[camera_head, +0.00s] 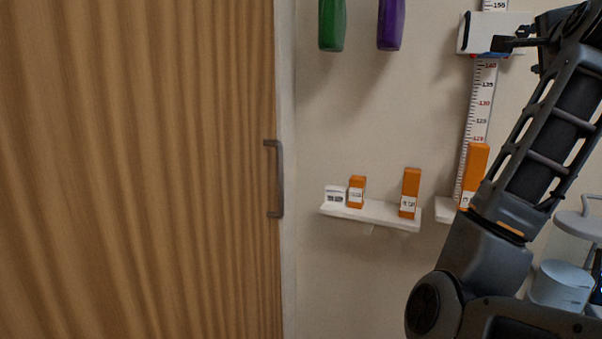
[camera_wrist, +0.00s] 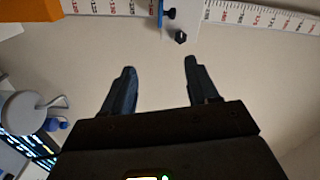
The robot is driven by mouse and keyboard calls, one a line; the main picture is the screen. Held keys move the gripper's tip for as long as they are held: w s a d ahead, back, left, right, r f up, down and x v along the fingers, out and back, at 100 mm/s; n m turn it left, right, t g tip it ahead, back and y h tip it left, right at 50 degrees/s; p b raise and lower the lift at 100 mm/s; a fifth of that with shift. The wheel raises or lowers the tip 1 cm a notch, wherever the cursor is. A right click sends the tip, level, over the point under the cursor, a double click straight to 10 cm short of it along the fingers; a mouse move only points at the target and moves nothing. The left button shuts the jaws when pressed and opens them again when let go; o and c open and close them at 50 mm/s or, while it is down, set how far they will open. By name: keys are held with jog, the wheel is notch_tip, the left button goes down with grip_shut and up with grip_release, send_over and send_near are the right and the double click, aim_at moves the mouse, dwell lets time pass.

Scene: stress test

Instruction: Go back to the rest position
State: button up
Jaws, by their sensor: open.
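My gripper (camera_wrist: 160,68) is open, with its two dark fingers spread apart and nothing between them in the wrist view. Beyond the fingertips is the plain beige wall. My dark arm (camera_head: 545,140) is raised along the right side of the head view, reaching to the top right corner beside a height-measuring scale (camera_head: 480,105). The scale's white and blue slider (camera_head: 477,36) is close to the arm's upper end. In the wrist view the slider's dark knob (camera_wrist: 180,37) shows just past the fingers; I see no grip on it.
A wooden door (camera_head: 140,170) with a grey handle (camera_head: 279,180) fills the left. A white shelf (camera_head: 370,214) holds orange boxes (camera_head: 410,192). Green (camera_head: 332,25) and purple (camera_head: 391,24) items hang above. Grey equipment (camera_head: 560,285) stands at the lower right, behind my arm.

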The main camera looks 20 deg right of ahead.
jog(key=w+a+f+n+t+y, duration=0.1)
jog(key=a+f+n, duration=0.35)
jog(key=f, duration=0.45)
jog(key=a+f+n+t+y, duration=0.15)
jog(key=a+f+n, duration=0.3)
jog(key=f, duration=0.45)
jog(key=w+a+f+n+t+y, duration=0.1)
jog(key=a+f+n, duration=0.35)
jog(key=f, duration=0.45)
jog(key=s+a+f+n+t+y, duration=0.1)
jog(key=s+a+f+n+y, duration=0.45)
jog(key=s+a+f, duration=0.65)
jog(key=s+a+f+n+y, duration=0.2)
jog(key=s+a, duration=0.5)
jog(key=s, duration=0.4)
jog(key=s+a+f+n+g+y, duration=0.1)
jog(key=s+a+f+n+y, duration=0.2)
jog(key=s+a, duration=0.4)
jog(key=s+f+n, duration=0.1)
jog(key=s, duration=0.4)
jog(key=shift+s+a, duration=0.2)
jog(key=shift+a, duration=0.2)
